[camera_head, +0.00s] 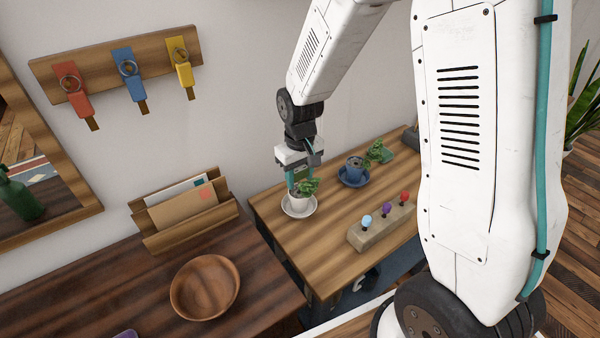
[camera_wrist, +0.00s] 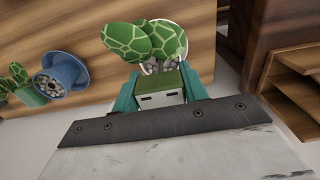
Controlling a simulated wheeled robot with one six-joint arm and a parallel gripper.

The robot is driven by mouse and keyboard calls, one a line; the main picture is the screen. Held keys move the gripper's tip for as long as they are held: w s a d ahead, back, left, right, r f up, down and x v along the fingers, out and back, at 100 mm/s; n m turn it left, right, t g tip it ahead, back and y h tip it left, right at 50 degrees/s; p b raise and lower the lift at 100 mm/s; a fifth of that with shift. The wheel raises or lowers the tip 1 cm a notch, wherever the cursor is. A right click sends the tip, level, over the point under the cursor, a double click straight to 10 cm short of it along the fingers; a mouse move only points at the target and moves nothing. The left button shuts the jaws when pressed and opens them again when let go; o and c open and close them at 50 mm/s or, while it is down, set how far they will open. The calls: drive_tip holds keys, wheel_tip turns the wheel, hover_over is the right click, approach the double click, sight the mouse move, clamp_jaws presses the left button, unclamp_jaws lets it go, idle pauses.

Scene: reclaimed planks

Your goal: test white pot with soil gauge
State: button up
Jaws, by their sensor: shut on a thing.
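The white pot (camera_head: 301,204) holds a leafy green plant and stands on a white saucer (camera_head: 287,211) near the back left of the light wooden table. In the wrist view its white rim (camera_wrist: 181,28) shows partly behind large patterned leaves, with pale pebbles inside. My gripper (camera_head: 299,178) is directly above or just behind the plant. In the wrist view my gripper (camera_wrist: 158,82) is shut on a small block with a green top and a pale slotted face, seemingly the soil gauge (camera_wrist: 160,98). Its lower end is hidden, so I cannot tell whether it touches the soil.
A blue pot (camera_head: 353,166) on a blue saucer and a green pot (camera_head: 387,156) stand farther right. A wooden block (camera_head: 377,233) with light blue, purple and red knobs lies in front. A dark table with a wooden bowl (camera_head: 205,287) and letter holder (camera_head: 190,217) is left.

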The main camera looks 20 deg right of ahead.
drive_tip(key=shift+f, duration=1.15)
drive_tip(key=o, duration=1.1)
drive_tip(key=shift+c, duration=0.2)
drive_tip(key=shift+r, duration=0.15)
wheel_tip(320, 180, up, 8)
drive_tip(key=shift+f, duration=0.2)
